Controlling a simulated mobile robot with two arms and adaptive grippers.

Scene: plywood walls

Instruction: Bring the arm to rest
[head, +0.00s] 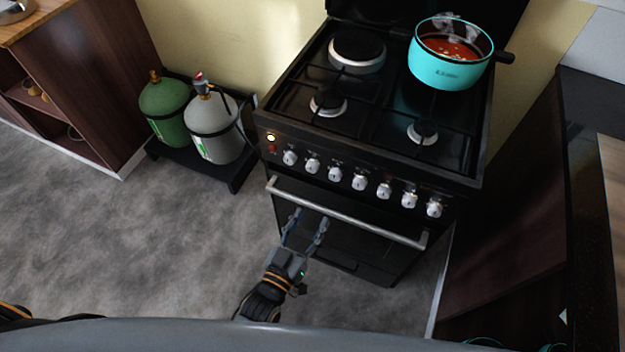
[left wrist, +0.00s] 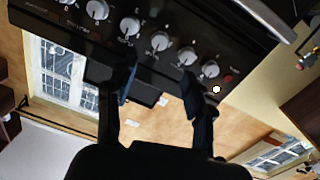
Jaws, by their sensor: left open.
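My left gripper (head: 305,227) is open and empty in front of the stove's oven door, below the silver door handle (head: 345,212). It looks apart from the handle, though the exact gap is hard to tell. In the left wrist view its two dark fingers (left wrist: 158,85) are spread with nothing between them, and the stove's row of white knobs (left wrist: 160,41) shows past them. The black gas stove (head: 372,155) stands at the centre right of the head view. My right gripper does not show in either view.
A turquoise pot (head: 450,70) of red, steaming food stands on the back right burner. A green gas cylinder (head: 165,108) and a grey one (head: 213,125) stand on a low black stand left of the stove. Dark cabinets (head: 510,205) flank the right. Grey floor (head: 120,240) is clear at left.

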